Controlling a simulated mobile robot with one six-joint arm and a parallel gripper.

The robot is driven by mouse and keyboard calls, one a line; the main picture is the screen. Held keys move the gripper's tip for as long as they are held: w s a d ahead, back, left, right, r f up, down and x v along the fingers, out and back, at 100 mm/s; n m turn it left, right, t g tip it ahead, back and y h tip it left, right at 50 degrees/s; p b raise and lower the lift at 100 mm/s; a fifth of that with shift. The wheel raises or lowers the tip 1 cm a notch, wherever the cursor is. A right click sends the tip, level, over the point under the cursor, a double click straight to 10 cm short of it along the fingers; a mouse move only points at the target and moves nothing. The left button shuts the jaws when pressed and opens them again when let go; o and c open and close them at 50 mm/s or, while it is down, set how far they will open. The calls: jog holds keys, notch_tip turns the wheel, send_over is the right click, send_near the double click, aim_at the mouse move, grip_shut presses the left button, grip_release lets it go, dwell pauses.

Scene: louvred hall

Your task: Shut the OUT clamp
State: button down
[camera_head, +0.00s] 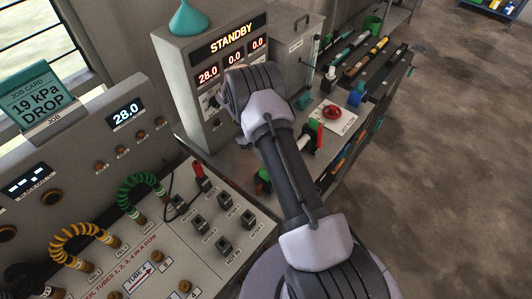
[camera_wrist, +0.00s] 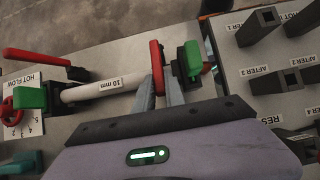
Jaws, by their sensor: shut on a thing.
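A white tube marked 10 mm (camera_wrist: 92,88) lies in the wrist view with a green clamp at each end. The left green clamp (camera_wrist: 31,97) has a long red lever (camera_wrist: 36,57) lying roughly along the tube's direction. The right green clamp (camera_wrist: 190,60) has a red lever (camera_wrist: 156,66) standing across the tube line. My gripper (camera_wrist: 159,86) is shut on this right lever. I cannot read an OUT label on either clamp. In the head view my arm hides most of the tube; one green clamp (camera_head: 308,140) shows right of it and some green (camera_head: 262,181) below left.
A panel with several black toggles (camera_head: 225,200) stands beside the right clamp. A grey STANDBY unit (camera_head: 190,85) rises behind. A HOT FLOW plate with a red knob (camera_head: 332,111) and a rack of rods (camera_head: 372,55) lie farther along the bench. The floor at right is clear.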

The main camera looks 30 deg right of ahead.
dwell(0.4)
jog(key=c, duration=1.4)
grip_release()
